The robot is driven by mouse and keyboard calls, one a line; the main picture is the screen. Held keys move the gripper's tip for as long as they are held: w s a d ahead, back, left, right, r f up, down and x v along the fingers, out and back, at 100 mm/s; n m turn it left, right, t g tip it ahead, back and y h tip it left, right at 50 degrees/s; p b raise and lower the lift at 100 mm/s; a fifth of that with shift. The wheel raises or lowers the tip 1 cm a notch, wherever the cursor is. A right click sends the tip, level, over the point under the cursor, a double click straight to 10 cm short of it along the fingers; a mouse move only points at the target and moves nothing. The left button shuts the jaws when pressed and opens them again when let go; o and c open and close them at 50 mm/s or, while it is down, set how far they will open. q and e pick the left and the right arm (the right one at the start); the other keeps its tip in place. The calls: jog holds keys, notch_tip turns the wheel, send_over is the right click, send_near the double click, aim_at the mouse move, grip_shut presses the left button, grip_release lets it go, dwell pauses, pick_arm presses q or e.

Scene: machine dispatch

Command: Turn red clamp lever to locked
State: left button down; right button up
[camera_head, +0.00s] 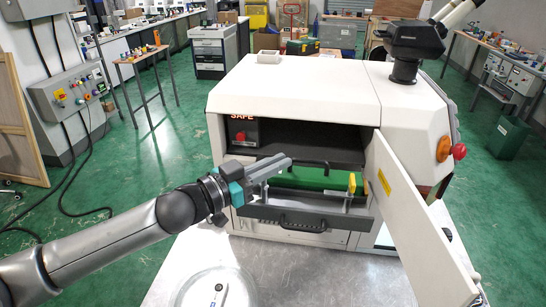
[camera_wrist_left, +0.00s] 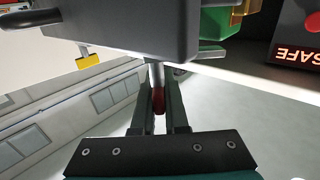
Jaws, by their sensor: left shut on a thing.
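The red clamp lever (camera_wrist_left: 159,98) shows in the left wrist view as a red grip on a short metal rod, below a dark grey block (camera_wrist_left: 130,25). My left gripper (camera_wrist_left: 160,105) has its two fingers on either side of the red grip and is shut on it. In the head view my left gripper (camera_head: 277,167) reaches from the left to the left end of the drawer front and hides the lever. I cannot tell the lever's angle from the head view. My right gripper is in neither view.
The white machine (camera_head: 300,85) has a lit SAFE sign (camera_head: 242,116). A green board (camera_head: 310,178) lies in its pulled-out drawer (camera_head: 300,218), with a yellow-tipped part (camera_head: 352,184) at the right. The open door (camera_head: 418,225) stands to the right. A round plate (camera_head: 205,290) lies in front.

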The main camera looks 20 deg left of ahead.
pick_arm(q)
jog(key=m+g+h, duration=0.2)
jog(key=h, duration=0.1)
jog(key=shift+d+r+m, duration=0.1)
jog(key=shift+d+m, duration=0.05)
jog(key=shift+m, duration=0.15)
jog(key=h, duration=0.1)
jog(key=m+g, duration=0.1)
jog(key=m+g+h, duration=0.1)
jog(key=shift+s+d+h, duration=0.25)
jog(key=shift+h, duration=0.05)
jog(key=g, duration=0.1)
jog(key=m+g+h, duration=0.1)
jog(key=m+g, duration=0.1)
jog(key=shift+s+d+h, duration=0.2)
jog(key=shift+s+h, duration=0.05)
jog(key=shift+h, duration=0.15)
jog(key=shift+s+d+m+g+h+b, duration=0.15)
jog(key=shift+m+g+h+b, duration=0.1)
jog(key=shift+m+g, duration=0.35)
jog(key=shift+s+a+m+g+h+b, duration=0.1)
jog(key=shift+m+g+h+b, duration=0.25)
jog(key=shift+g, duration=0.45)
jog(key=shift+s+d+m+g+h+b, duration=0.1)
jog(key=shift+s+m+g+h+b, duration=0.1)
jog(key=shift+m+g, duration=0.4)
jog(key=shift+g, duration=0.4)
